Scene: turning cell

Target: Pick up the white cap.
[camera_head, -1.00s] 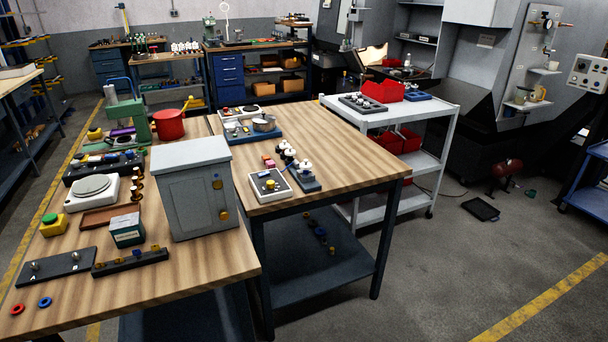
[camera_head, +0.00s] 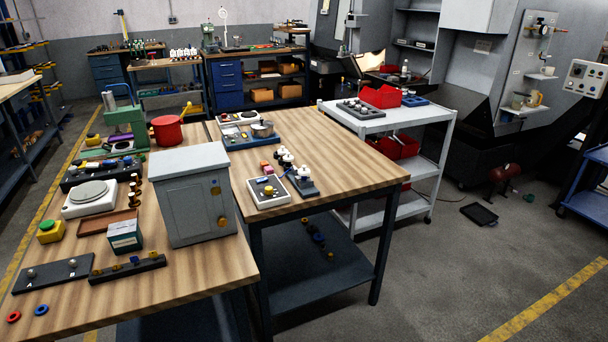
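Several small white caps or white-topped pieces (camera_head: 285,157) stand at the left side of the right wooden bench (camera_head: 340,160). One white-topped piece (camera_head: 304,172) sits on a dark block (camera_head: 303,187) there. They are small, and I cannot tell which one is the task's white cap. My gripper is not in view.
A grey cabinet box (camera_head: 193,197) stands left of the white pieces on the left bench. The right bench's right half is clear. A white cart (camera_head: 438,118) stands beyond.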

